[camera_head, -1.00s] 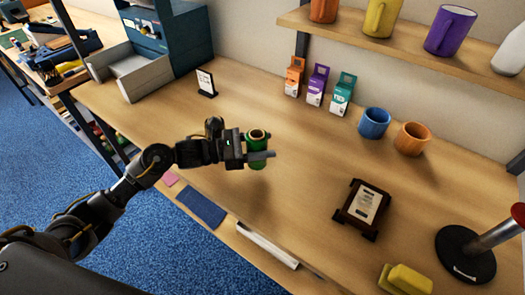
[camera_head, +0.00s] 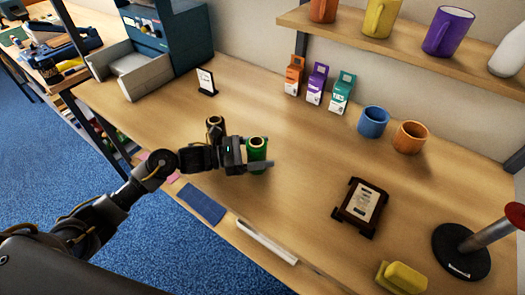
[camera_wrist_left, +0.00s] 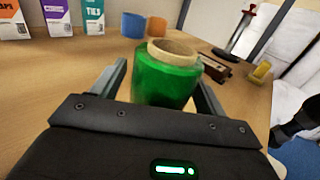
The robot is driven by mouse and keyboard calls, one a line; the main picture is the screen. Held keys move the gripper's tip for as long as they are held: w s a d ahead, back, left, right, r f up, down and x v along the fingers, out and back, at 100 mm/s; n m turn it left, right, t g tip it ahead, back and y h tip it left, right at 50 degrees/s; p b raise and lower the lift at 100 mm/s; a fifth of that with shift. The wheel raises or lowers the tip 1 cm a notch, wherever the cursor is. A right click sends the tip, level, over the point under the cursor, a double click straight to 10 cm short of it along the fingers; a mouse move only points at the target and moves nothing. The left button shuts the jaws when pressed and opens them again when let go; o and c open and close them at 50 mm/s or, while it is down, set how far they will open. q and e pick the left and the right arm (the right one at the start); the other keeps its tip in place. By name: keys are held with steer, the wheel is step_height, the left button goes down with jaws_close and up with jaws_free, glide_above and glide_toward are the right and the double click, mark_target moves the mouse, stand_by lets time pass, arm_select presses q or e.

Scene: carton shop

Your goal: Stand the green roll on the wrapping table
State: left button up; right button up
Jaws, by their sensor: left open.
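The green roll (camera_head: 257,151) stands upright near the middle of the wrapping table (camera_head: 300,190), its tan core ring facing up. It appears to rest on the tabletop, though its base is partly hidden by a finger. My left gripper (camera_head: 260,163) is open and low, with its fingers on either side of the roll. My right gripper is not clearly seen.
Several small cartons (camera_head: 317,84), a blue mug (camera_head: 374,122) and an orange mug (camera_head: 410,137) stand toward the back. A dark framed plaque (camera_head: 361,207), a yellow block (camera_head: 402,278) and a round black stand (camera_head: 462,252) are on the right.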

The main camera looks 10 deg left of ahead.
arm_select(q)
steer(key=b+v, duration=0.3)
steer(key=v, duration=0.7)
steer(key=shift+s+a+f, duration=0.15)
steer(key=shift+a, duration=0.15)
steer(key=shift+s+a+b, duration=0.2)
steer(key=shift+a+b, duration=0.1)
steer(key=shift+a, duration=0.1)
